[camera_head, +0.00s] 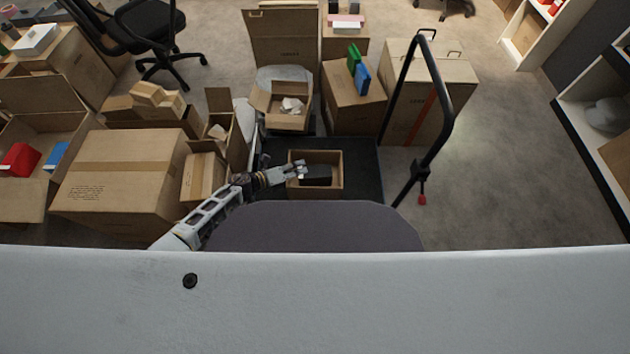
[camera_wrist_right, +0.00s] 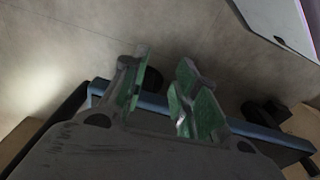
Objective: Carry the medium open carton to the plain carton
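An open-topped carton (camera_head: 338,160) stands on the black platform of a cart, in the middle of the head view; it may be the medium open carton. A dark thing (camera_head: 318,176) shows inside it. My left gripper (camera_head: 298,169) is at this carton's left wall; its fingers are too small to tell whether they grip it. Several other cartons are near, and I cannot tell which is the plain carton; a large closed one (camera_head: 115,175) with tape and print stands at left. My right gripper (camera_wrist_right: 160,98) is open and empty in the right wrist view, its green pads apart.
The cart (camera_head: 362,160) has a tall black handle (camera_head: 440,85) on its right. Another open carton (camera_head: 283,118) with crumpled paper stands behind it. Cartons crowd the left, with office chairs (camera_head: 148,20) behind. The floor (camera_head: 510,150) at right is clear up to the shelves.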

